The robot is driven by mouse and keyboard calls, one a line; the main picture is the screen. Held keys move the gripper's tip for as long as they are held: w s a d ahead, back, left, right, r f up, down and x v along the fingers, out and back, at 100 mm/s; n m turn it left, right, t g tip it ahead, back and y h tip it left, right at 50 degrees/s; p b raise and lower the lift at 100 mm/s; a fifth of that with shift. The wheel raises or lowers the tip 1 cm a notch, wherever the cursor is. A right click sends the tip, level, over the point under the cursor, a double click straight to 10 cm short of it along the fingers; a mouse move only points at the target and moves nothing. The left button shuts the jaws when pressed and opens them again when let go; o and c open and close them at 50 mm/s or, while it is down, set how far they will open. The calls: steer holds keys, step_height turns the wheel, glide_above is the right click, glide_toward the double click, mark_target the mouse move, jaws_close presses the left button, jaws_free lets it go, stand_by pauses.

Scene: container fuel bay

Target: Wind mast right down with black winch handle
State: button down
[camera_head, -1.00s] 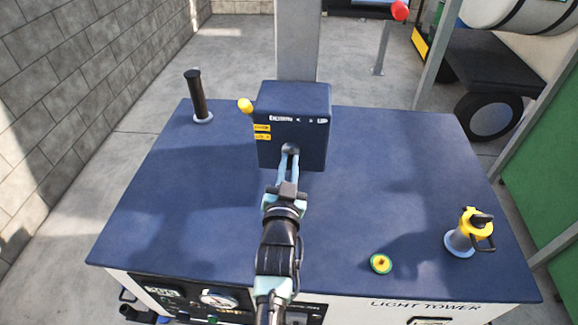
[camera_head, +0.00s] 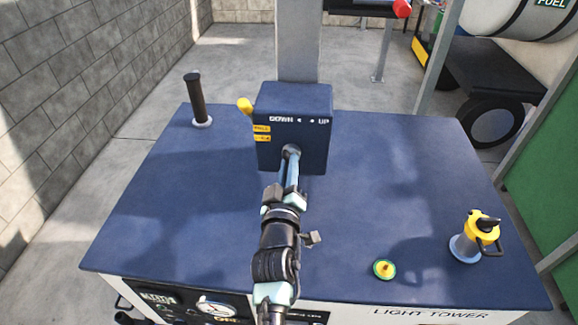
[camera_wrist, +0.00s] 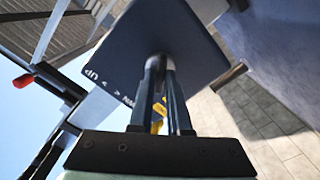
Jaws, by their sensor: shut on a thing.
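The dark blue winch box (camera_head: 295,108) stands on the deck and is marked DOWN and UP along its top edge. The grey mast (camera_head: 299,40) rises behind it. My gripper (camera_head: 291,160) reaches the front of the box, with its fingers shut on a dark round piece (camera_wrist: 158,62) at the face. The fingers and shadow mostly hide this piece, so I cannot tell its full shape or whether it is the winch handle. A separate black upright grip (camera_head: 196,98) stands in a pale collar at the deck's back left.
A yellow knob (camera_head: 244,105) sticks out left of the box. A green and yellow button (camera_head: 384,269) and a yellow-topped fitting with a black handle (camera_head: 475,236) are on the blue deck (camera_head: 180,225) at front right.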

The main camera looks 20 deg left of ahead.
steer(key=shift+n+p, duration=0.55)
steer(key=shift+n, duration=4.35)
steer(key=shift+f, duration=0.1)
steer(key=c, duration=0.9)
jaws_free()
steer(key=p+v, duration=0.2)
steer(key=v, duration=1.1)
steer(key=shift+p, duration=0.3)
